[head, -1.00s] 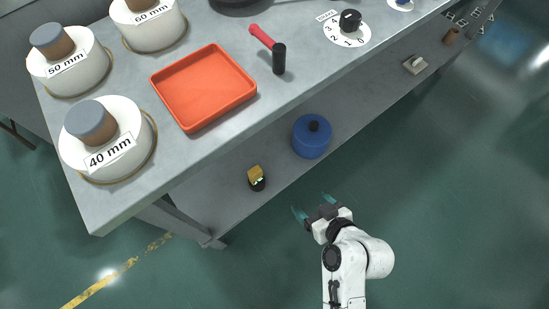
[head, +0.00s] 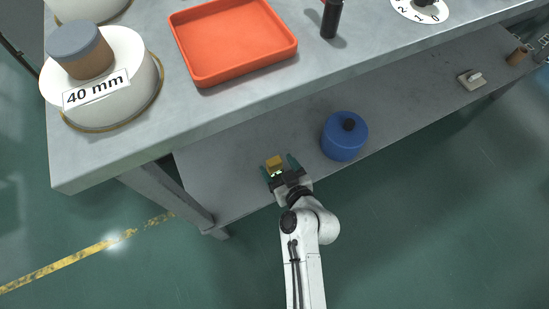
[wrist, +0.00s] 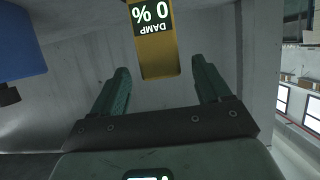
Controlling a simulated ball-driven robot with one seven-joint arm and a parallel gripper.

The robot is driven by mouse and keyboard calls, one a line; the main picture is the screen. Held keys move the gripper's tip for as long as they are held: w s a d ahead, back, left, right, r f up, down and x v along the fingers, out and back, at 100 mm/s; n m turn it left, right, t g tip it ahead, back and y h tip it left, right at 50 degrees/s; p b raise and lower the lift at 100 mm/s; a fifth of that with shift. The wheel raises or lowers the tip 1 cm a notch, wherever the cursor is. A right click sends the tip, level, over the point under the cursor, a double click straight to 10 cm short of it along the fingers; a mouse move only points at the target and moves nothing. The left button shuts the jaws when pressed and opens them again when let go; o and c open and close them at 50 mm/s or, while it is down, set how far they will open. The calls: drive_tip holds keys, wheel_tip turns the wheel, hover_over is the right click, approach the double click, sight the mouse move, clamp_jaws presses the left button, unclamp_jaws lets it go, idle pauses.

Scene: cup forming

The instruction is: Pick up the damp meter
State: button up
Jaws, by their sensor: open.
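The damp meter (head: 275,163) is a small yellow block with a dark part, on the lower shelf of the bench. In the wrist view the damp meter (wrist: 155,50) shows a yellow body and a black label reading "DAMP 0 %", upside down. My gripper (head: 280,167) is at the damp meter in the head view. In the wrist view my gripper (wrist: 162,82) has its two green fingers apart, one on each side of the meter's line, with the meter beyond or between the tips. A gap shows on both sides of the meter. Its lower part is partly hidden in the head view.
A blue lidded pot (head: 344,138) stands on the lower shelf (head: 400,110) to the right of my gripper. The bench top (head: 300,70) overhangs the shelf. A bench leg (head: 172,197) stands to the left. An orange tray (head: 232,40) sits on top.

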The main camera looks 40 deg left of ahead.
sight(272, 159)
drive_tip(key=x, duration=0.2)
drive_tip(key=b+x, duration=0.1)
drive_tip(key=x, duration=0.2)
drive_tip(key=shift+s+d+f, duration=0.1)
drive_tip(key=shift+d+f, duration=0.05)
drive_tip(key=shift+f, duration=0.15)
drive_tip(key=shift+c, duration=0.2)
drive_tip(key=c, duration=1.1)
